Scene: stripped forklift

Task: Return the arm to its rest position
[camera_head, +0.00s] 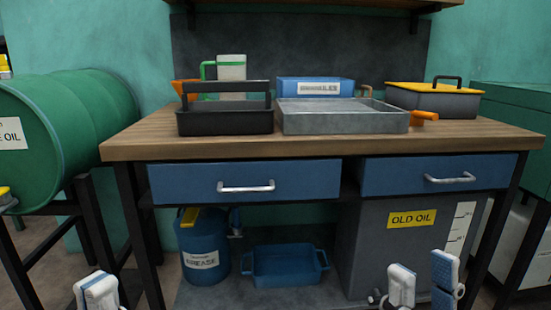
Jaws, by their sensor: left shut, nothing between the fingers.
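My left gripper (98,291) shows at the bottom left edge of the head view, low in front of the bench. Its white and grey fingers are together and hold nothing; the arm behind it is out of view. My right gripper (422,283) is at the bottom right, in front of the grey old oil tank (385,245). Its two white fingers stand apart with nothing visible between them, so it is open. Both grippers are below the drawers, and neither visibly holds anything.
A wooden workbench (330,142) carries a black tray (225,122), a metal pan (343,120) and a yellow-topped toolbox (435,97). Its blue drawers (245,172) are shut. A grease can (202,240) and blue tub (284,268) sit below.

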